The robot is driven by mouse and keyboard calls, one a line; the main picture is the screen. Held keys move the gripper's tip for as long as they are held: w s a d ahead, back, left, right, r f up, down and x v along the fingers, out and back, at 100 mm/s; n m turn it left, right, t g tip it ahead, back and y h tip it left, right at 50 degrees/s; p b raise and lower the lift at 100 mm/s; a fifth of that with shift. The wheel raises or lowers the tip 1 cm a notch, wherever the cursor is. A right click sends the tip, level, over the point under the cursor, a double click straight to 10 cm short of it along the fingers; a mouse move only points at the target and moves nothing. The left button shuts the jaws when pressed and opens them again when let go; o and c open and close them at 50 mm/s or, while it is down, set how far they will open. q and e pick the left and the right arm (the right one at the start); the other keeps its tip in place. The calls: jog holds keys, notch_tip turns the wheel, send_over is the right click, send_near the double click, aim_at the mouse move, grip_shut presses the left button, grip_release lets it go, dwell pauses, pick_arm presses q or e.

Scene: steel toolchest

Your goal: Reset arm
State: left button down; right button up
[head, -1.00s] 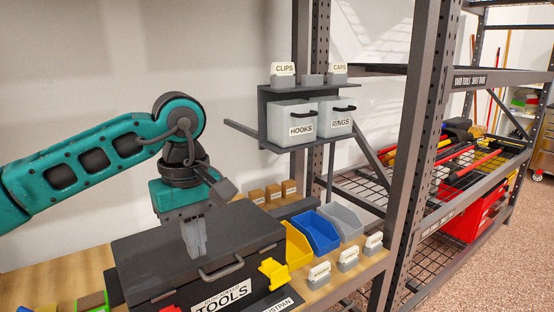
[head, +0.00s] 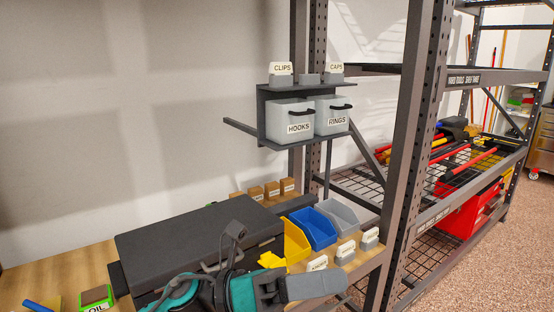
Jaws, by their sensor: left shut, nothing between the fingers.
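My left gripper (head: 335,284) is at the bottom centre of the head view, with its grey fingers pointing right. It is shut and empty. It is in front of the black toolchest (head: 192,237), whose lid is down. The gripper and its teal wrist hide most of the chest's front and its label. The chest's handle shows just behind the wrist. I cannot tell whether the wrist touches the chest. My right gripper is not in view.
Right of the chest are a yellow bin (head: 288,246), a blue bin (head: 314,228) and a grey bin (head: 341,215). Small labelled holders (head: 346,251) line the bench's front edge. A wall rack (head: 262,118) holds the hooks and rings bins. Steel shelving (head: 402,170) stands at right.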

pick_arm(q)
jog(key=w+a+f+n+t+y, duration=0.3)
jog(key=a+f+n+t+y, duration=0.3)
jog(key=n+t, duration=0.7)
jog(key=w+a+f+n+t+y, duration=0.3)
jog(key=a+f+n+t+y, duration=0.35)
jog(key=n, duration=1.25)
jog(key=s+a+f+n+g+y, duration=0.2)
jog(key=s+a+f+n, duration=0.1)
jog(key=f, duration=0.4)
jog(key=s+a+f+n+g+y, duration=0.2)
jog(key=s+a+f+n, duration=0.2)
jog(key=s+f+n, duration=0.1)
jog(key=s+a+f+n+g+y, duration=0.2)
jog(key=s+a+f+n, duration=0.2)
jog(key=f, duration=0.6)
jog(key=shift+s+n, duration=0.6)
jog(key=shift+s, duration=0.05)
jog(key=shift+y, duration=0.25)
